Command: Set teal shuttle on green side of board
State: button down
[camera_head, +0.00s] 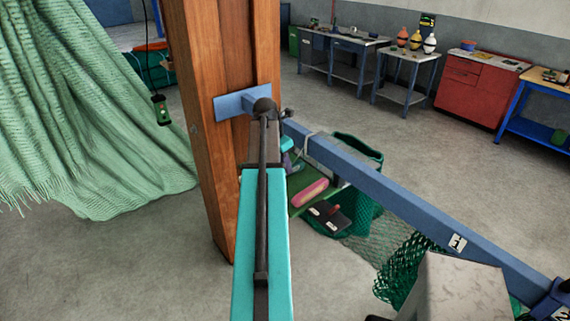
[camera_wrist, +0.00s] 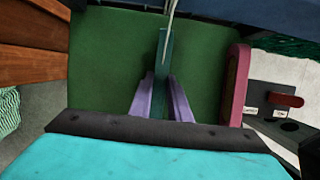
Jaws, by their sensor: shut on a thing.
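In the wrist view my gripper (camera_wrist: 161,84) has its two purple fingers shut on the dark teal shuttle (camera_wrist: 162,56). The shuttle is slim and points away from my wrist, with a pale strand at its far end. It is over the green surface of the board (camera_wrist: 105,60); I cannot tell whether it touches. In the head view the green board (camera_head: 297,207) and pink shuttle (camera_head: 310,193) show right of my teal arm, which hides much of the gripper area.
A wooden post (camera_head: 205,130) stands close left of the board. A blue rail (camera_head: 390,195) runs across to the right, with green netting (camera_head: 408,262) below. Pale green net (camera_head: 90,130) hangs at left. Workbenches stand far back.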

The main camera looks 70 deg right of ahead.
jog(key=shift+f, duration=0.15)
jog(key=c, duration=1.7)
grip_release()
jog(key=shift+o, duration=0.2)
jog(key=shift+r, duration=0.2)
jog(key=b+v, duration=0.4)
jog(key=v, duration=0.8)
jog(key=shift+b, duration=0.4)
jog(key=shift+w+f, duration=0.1)
